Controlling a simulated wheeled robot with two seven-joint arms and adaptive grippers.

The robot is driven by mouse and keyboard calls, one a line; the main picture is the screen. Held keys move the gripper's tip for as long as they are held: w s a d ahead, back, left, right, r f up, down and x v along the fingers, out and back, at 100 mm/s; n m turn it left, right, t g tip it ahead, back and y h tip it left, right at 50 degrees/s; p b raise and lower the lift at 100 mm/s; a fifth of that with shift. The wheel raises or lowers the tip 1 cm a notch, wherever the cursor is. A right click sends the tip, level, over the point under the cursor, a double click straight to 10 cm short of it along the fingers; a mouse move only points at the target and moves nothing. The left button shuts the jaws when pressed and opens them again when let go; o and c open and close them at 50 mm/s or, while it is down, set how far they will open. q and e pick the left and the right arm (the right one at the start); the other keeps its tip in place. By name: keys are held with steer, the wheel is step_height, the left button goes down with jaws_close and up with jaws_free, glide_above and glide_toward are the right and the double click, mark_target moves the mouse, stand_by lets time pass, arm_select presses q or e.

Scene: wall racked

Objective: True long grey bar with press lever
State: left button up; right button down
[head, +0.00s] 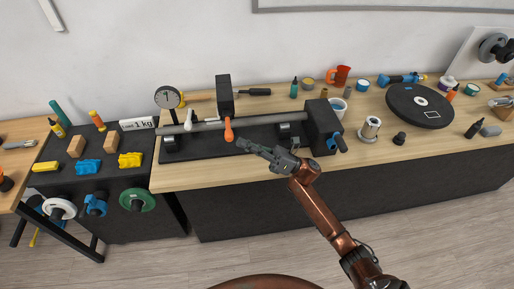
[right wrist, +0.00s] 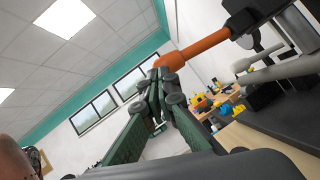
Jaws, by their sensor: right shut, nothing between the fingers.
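The long grey bar (head: 205,125) lies level across the supports of the black press base (head: 195,147) on the bench. It also shows in the right wrist view (right wrist: 285,70). The press (head: 224,93) stands upright over the bar. Its lever has an orange handle (head: 228,132) hanging down in front of the bar. In the right wrist view the orange handle (right wrist: 205,47) ends close behind my fingertips. My right gripper (head: 243,144) is shut and empty, just right of and below the handle's end; I cannot tell whether they touch. My left gripper is not in view.
A dial gauge (head: 169,98) stands at the bar's left end. A black block with a blue knob (head: 321,124) stands at its right end. A black turntable disc (head: 420,104) and a metal cylinder (head: 370,127) are further right. The bench's front strip is clear.

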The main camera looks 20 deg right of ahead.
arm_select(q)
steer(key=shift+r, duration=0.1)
arm_select(e)
steer(key=shift+w+a+r, duration=0.2)
steer(key=shift+a, duration=0.2)
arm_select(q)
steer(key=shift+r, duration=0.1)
